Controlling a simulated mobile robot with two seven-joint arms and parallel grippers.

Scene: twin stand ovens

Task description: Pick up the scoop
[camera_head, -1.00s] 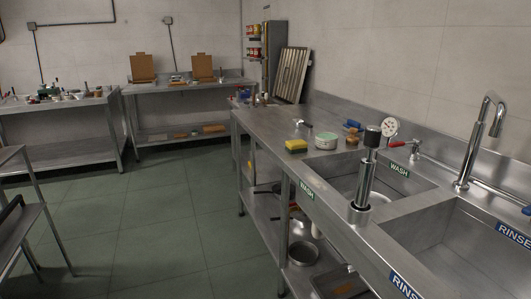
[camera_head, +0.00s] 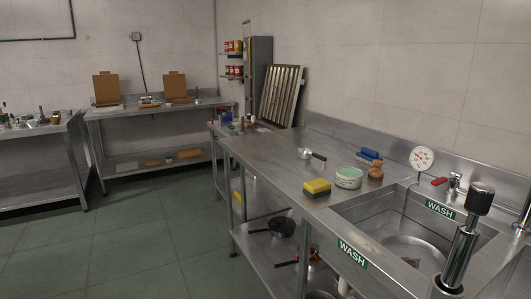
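A small utensil with a pale metal head and a dark handle, which looks like the scoop (camera_head: 307,154), lies on the steel sink counter (camera_head: 262,150). Its handle points to the right and toward me. It is behind the yellow and green sponge (camera_head: 316,188) and left of the blue brush (camera_head: 369,155). It is small in view, so its exact shape is hard to tell. Neither of my grippers is in view.
A round green-white tub (camera_head: 348,178) and a brown bottle (camera_head: 376,170) stand near the sponge. The wash sink (camera_head: 400,215) is at the right, with a chrome post (camera_head: 461,250) in front. Pans sit on the lower shelf. Green floor (camera_head: 140,245) is clear at left.

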